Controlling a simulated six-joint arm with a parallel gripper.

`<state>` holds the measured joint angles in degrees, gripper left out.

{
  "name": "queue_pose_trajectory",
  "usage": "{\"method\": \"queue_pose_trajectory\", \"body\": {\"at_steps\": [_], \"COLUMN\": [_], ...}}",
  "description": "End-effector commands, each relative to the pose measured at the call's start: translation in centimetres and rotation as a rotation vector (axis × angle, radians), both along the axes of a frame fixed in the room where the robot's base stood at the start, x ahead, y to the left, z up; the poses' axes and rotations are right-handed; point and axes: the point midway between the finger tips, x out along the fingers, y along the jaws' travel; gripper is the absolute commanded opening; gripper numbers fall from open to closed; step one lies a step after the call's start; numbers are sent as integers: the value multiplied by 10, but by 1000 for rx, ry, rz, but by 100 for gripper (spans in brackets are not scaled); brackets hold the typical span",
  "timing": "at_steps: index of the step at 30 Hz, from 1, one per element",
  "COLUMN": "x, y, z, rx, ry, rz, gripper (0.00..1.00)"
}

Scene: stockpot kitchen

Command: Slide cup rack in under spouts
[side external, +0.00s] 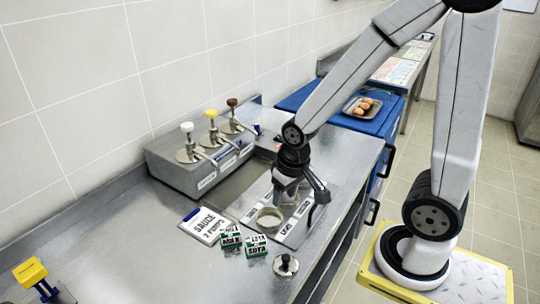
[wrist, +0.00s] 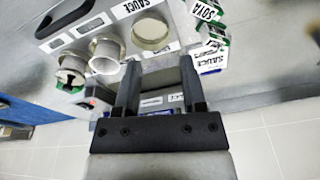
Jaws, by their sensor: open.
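The cup rack (side external: 297,229) is a flat steel tray with white labels, lying on the counter in front of the pump unit. It holds pale round cups; one cup (side external: 269,219) shows in the side view, and several round cups or openings, such as this cup (wrist: 105,55), show in the wrist view. The pump unit (side external: 205,170) has three spouts (side external: 207,155) under white, yellow and brown knobs. My gripper (side external: 299,193) is open, pointing down over the rack, and hides part of it. In the wrist view its fingers (wrist: 160,90) are apart; contact with the rack cannot be told.
A sauce card (side external: 205,225) and small green-white boxes (side external: 243,242) lie left of the rack. A round lid with a knob (side external: 286,265) is near the front edge. A yellow-topped item (side external: 30,272) stands far left. Eggs sit on a tray (side external: 345,108) behind. The left counter is mostly clear.

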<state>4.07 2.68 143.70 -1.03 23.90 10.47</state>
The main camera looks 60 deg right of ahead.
Motion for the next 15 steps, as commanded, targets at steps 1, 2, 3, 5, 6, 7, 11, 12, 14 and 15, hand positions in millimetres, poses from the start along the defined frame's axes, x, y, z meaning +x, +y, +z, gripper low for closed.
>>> {"method": "queue_pose_trajectory", "body": {"at_steps": [1, 2, 3, 5, 6, 7, 11, 12, 14, 15], "x": [1, 2, 2, 3, 3, 3, 2, 1, -1, -3], "y": [-8, -13, -20, -30, -38, -43, -68, -75, -87, -94], "z": [-1, -2, -3, -4, -5, -6, -9, -10, -11, -12], "rx": [6, 11, 15, 23, 27, 29, 33, 34, 32, 28], "ry": [20, 32, 49, 75, 93, 105, 161, 178, 200, 218], "rz": [-74, -124, -190, -300, -375, -430, -673, -749, -860, -931], "gripper": [53, 53, 53, 53, 53, 53, 53, 53, 53, 53]}}
